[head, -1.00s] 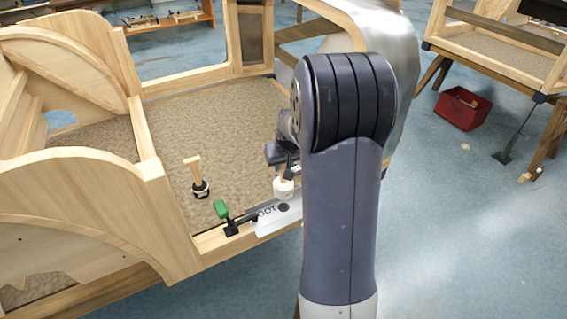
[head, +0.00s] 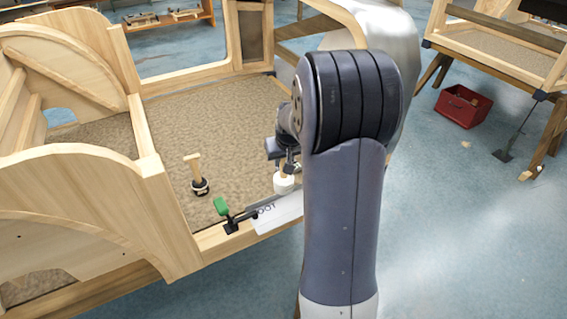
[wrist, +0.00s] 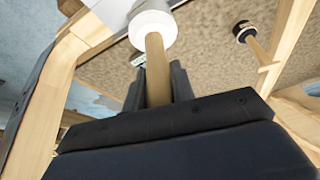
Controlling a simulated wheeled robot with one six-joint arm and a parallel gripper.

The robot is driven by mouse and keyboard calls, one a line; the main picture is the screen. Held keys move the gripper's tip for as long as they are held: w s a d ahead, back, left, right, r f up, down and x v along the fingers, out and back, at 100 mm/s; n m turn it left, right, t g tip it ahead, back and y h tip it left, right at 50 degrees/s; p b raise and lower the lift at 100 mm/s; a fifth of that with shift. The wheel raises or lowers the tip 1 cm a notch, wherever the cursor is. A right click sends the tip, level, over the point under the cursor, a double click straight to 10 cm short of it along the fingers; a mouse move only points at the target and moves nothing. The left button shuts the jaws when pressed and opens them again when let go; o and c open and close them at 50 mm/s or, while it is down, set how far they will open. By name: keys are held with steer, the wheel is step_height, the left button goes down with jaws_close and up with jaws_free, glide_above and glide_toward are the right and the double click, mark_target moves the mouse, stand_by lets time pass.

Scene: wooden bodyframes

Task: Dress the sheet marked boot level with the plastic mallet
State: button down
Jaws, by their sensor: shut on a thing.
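My gripper (wrist: 157,82) is shut on the wooden handle of the plastic mallet, a finger on each side. The mallet's white head (wrist: 153,27) points away from the fingers; in the head view the mallet (head: 285,183) shows just left of my arm. The pale sheet (head: 278,213) lies along the frame's front rail, with "OOT" readable and its right end hidden behind my arm. The mallet head is just above or at the sheet's far edge; I cannot tell whether they touch.
Wooden side panels rise at left. A red crate (head: 462,106) is on the floor at right.

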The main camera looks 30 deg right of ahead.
steer(key=shift+s+r, duration=0.1)
steer(key=shift+r, duration=0.3)
